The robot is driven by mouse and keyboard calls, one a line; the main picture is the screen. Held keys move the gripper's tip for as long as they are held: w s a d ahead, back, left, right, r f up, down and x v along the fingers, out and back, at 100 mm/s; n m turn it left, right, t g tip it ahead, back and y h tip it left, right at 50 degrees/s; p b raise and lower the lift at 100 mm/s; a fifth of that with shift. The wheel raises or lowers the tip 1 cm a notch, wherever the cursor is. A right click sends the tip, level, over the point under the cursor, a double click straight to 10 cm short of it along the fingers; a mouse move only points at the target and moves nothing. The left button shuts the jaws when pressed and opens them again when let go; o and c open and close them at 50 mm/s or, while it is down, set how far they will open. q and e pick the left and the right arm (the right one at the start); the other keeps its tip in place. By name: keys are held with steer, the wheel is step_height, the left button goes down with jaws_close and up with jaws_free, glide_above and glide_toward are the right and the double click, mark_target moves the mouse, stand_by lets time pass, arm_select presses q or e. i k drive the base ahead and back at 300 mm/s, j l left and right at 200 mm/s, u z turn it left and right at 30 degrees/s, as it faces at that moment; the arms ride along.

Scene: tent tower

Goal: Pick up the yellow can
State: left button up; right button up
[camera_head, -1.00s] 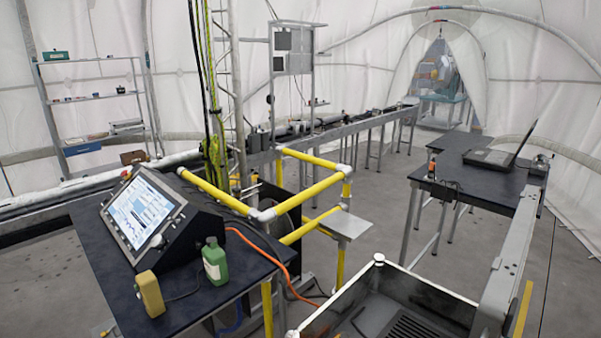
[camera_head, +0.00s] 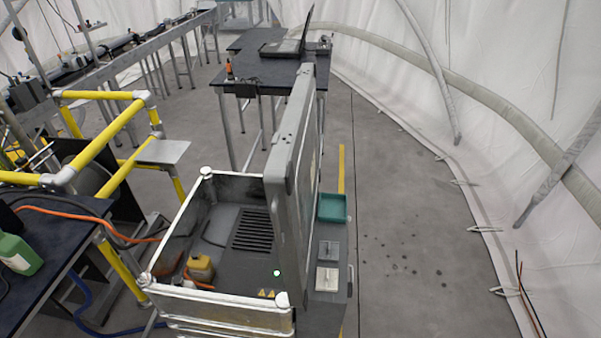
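Neither of my grippers is in view.
Yellow pipe railing (camera_head: 105,155) stands between the dark table and the bin. A tall grey panel (camera_head: 292,180) rises on the bin's right side, with a teal tray (camera_head: 333,207) beyond it. A dark table with a laptop (camera_head: 285,47) is behind. Floor at right is clear.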

mark_target(201, 268)
steer(key=i+u, duration=0.6)
steer(key=u, duration=0.15)
steer(key=i+l+u, duration=0.15)
steer(key=i+u, duration=0.25)
steer(key=k, duration=0.1)
